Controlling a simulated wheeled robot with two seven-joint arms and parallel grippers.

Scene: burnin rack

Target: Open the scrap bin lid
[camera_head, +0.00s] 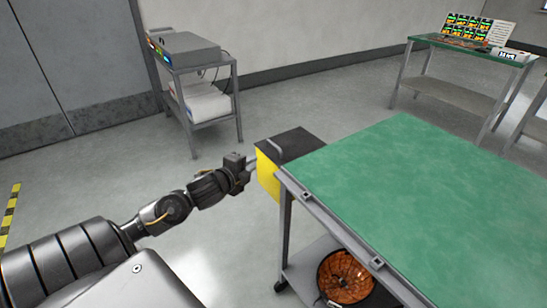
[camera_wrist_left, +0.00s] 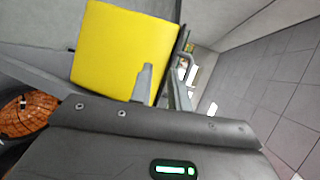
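The scrap bin (camera_head: 267,176) is a yellow box at the far left corner of the green-topped table. Its dark lid (camera_head: 296,142) lies flat and looks closed, with a small light handle near its left edge. My left gripper (camera_head: 253,163) is just left of the bin, close to the lid's edge; I cannot tell whether it touches. My right gripper is out of view.
The green table (camera_head: 420,190) fills the right, with a copper-coloured round basket (camera_head: 345,277) on its lower shelf. A grey cart with a device (camera_head: 185,47) stands behind. Another green table (camera_head: 470,50) is at the back right. The floor left of the bin is clear.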

